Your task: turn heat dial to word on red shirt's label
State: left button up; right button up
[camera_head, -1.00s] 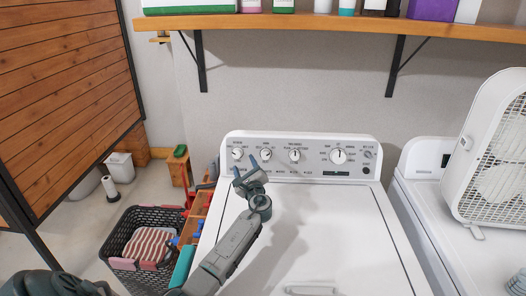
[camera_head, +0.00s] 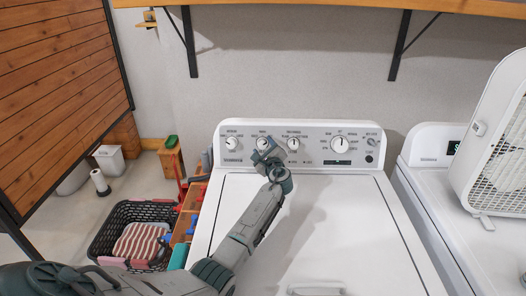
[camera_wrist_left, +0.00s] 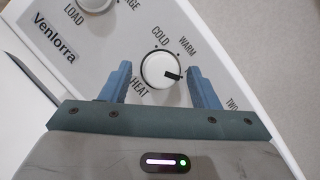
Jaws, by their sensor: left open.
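The heat dial (camera_head: 264,142) is the second small knob from the left on the washer's panel. In the left wrist view the white round dial (camera_wrist_left: 158,69) has a black mark pointing right, with COLD, WARM and HEAT printed around it. My left gripper (camera_head: 264,154) is open, its blue fingers (camera_wrist_left: 160,72) on either side of the dial; contact cannot be told. A red-and-white striped cloth (camera_head: 139,242) lies in the black basket (camera_head: 107,229); no label on it is readable. My right gripper is not in view.
The washer (camera_head: 340,215) has more knobs on its panel, one close to the right of the gripper (camera_head: 293,144). A white fan (camera_head: 500,150) stands on the machine at right. A wooden shelf (camera_head: 330,6) runs above.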

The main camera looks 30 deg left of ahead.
pick_arm(q)
jog(key=shift+w+a+r, duration=0.15)
jog(key=shift+w+a, duration=0.1)
jog(key=shift+a, duration=0.15)
jog(key=c, duration=1)
jog(key=shift+o, duration=0.2)
